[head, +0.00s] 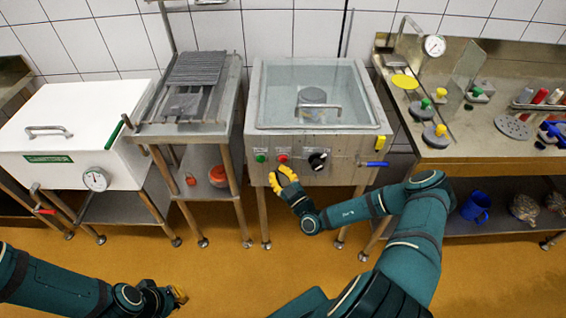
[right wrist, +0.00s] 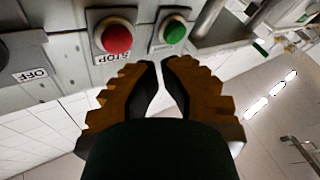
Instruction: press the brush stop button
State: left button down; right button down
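The red stop button (head: 282,157) is on the front panel of the steel basin unit, between a green button (head: 261,157) and a black knob (head: 318,160). In the right wrist view the red button (right wrist: 117,38) stands out of a grey collar, with an upside-down STOP label beside it. The green button (right wrist: 174,31) is to its right. My right gripper (head: 285,177) is just below and in front of these buttons, its fingertips together and empty. The fingertips (right wrist: 160,63) show apart from the red button. My left gripper (head: 178,295) is low at left, its fingers unclear.
The basin (head: 312,95) holds clear liquid. A blue-handled tap (head: 375,164) sticks out right of the panel. A white chest (head: 75,125) stands at left, and a bench (head: 470,155) with tools at right. The floor in front is open.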

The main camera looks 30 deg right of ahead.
aim_at(270, 153)
jog(key=shift+w+d, duration=0.35)
jog(key=shift+w, duration=0.2)
jog(key=shift+w, duration=0.1)
dwell(1.1)
jog(key=shift+w+d, duration=0.2)
jog(key=shift+w, duration=0.05)
jog(key=shift+w+d+b, duration=0.3)
jog(key=shift+w+b, duration=0.05)
jog(key=shift+w, duration=0.1)
dwell(0.9)
jog(key=shift+s, duration=0.1)
jog(key=shift+s+a+p, duration=0.5)
jog(key=shift+s, duration=0.2)
